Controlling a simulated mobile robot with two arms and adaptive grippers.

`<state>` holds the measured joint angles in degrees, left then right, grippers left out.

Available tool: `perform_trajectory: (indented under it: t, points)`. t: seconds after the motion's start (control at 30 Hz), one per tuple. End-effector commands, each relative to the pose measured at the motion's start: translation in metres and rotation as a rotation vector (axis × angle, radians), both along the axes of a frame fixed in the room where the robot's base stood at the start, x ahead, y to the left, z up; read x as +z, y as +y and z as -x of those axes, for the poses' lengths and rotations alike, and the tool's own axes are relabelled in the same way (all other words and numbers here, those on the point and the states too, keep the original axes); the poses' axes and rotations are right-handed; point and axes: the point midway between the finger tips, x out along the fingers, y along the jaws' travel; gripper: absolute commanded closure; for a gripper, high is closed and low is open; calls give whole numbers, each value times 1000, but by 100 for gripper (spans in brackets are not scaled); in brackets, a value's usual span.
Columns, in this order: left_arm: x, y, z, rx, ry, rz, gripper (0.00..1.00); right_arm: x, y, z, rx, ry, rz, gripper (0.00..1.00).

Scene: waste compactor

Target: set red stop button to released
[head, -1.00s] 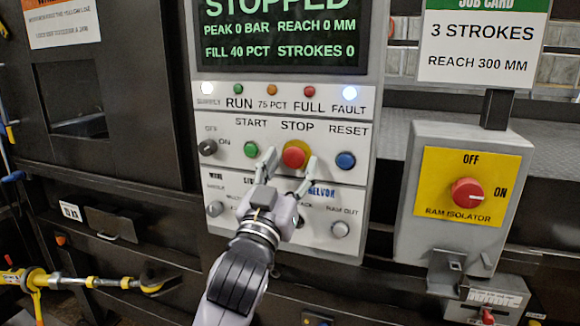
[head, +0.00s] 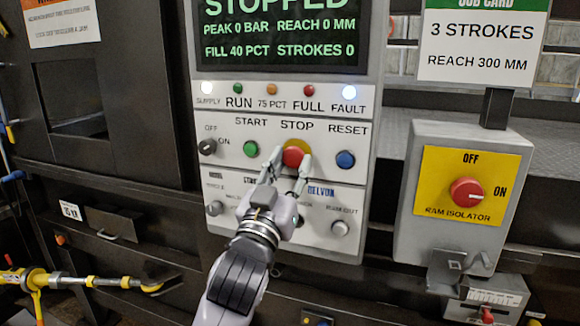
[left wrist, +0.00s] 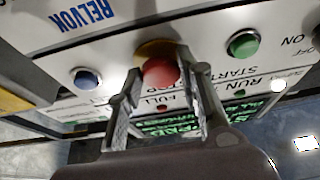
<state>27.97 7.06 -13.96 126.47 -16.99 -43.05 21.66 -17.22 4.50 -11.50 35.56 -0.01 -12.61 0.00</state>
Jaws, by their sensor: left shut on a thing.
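The red stop button (head: 293,157) sits on a yellow backing on the white control panel, under the label STOP. In the left wrist view, the red button (left wrist: 160,73) lies between the two fingers. My left gripper (head: 288,162) is at the panel with one finger on each side of the button, shut on it; it also shows in the left wrist view (left wrist: 158,85). Whether the button is pressed in or out is hard to tell. The screen (head: 280,35) above reads STOPPED, and the FAULT lamp (head: 349,92) is lit white. My right gripper is not in view.
The green START button (head: 251,149) is left of the stop button and the blue RESET button (head: 345,160) is right of it. Switch knobs sit lower on the panel. The ram isolator box (head: 465,210) with a red knob stands out at the right.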

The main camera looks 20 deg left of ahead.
Motion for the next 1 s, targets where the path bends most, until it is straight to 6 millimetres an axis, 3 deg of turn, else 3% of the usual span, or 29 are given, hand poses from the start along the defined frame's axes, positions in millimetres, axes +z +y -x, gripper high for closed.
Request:
perform_trajectory:
  t: [0.6, 0.63, 0.9, 1.0]
  points:
    - [0, 0, 10, -1, -1, -1, 100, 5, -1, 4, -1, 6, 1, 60]
    - [0, 0, 9, -1, -1, 0, 65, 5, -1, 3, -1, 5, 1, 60]
    - [0, 0, 9, -1, 0, 0, 47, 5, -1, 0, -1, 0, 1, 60]
    - [0, 0, 9, -1, 0, 0, 46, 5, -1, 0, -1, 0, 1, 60]
